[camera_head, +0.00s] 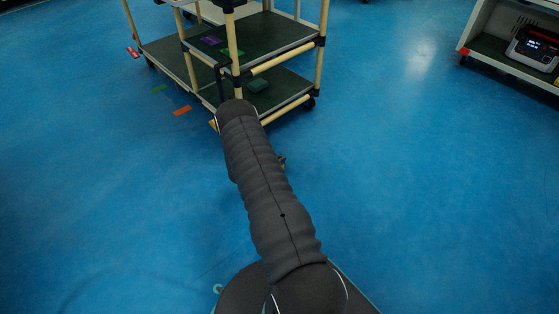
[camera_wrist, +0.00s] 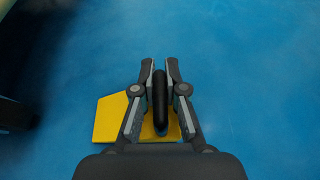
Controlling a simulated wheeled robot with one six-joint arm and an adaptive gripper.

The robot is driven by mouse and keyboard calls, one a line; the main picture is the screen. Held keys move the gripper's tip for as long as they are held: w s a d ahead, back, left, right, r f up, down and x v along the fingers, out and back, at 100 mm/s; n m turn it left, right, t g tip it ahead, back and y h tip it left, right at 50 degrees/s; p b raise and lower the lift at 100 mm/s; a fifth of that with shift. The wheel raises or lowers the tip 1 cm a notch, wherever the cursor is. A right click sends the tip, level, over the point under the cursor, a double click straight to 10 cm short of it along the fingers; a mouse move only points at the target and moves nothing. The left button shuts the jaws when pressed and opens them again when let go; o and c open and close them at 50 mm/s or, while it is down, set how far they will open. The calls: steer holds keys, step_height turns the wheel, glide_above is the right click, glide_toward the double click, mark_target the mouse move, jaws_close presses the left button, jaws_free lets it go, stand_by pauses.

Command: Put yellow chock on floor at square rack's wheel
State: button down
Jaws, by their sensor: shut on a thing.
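The yellow chock (camera_wrist: 108,118) with its black handle (camera_wrist: 160,100) is in the lower middle of the wrist view. My gripper (camera_wrist: 159,64) is shut on the handle, one finger on each side. The chock is over the blue floor; I cannot tell whether it touches it. A dark shape (camera_wrist: 20,115), perhaps a wheel, is at the left edge, apart from the chock. In the head view the rack (camera_head: 285,95) of cream pipes and dark shelves stands at the top, and my arm hides the gripper.
Rack casters show at the right (camera_head: 311,103) and left (camera_head: 150,63). Orange (camera_head: 182,111) and green (camera_head: 159,88) patches lie on the floor left of the rack. A white shelf unit (camera_head: 508,68) holding a device (camera_head: 535,48) stands at top right. The floor between is clear.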

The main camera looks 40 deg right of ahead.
steer(key=shift+f, duration=0.1)
steer(key=shift+f, duration=0.15)
steer(key=c, duration=1.2)
jaws_free()
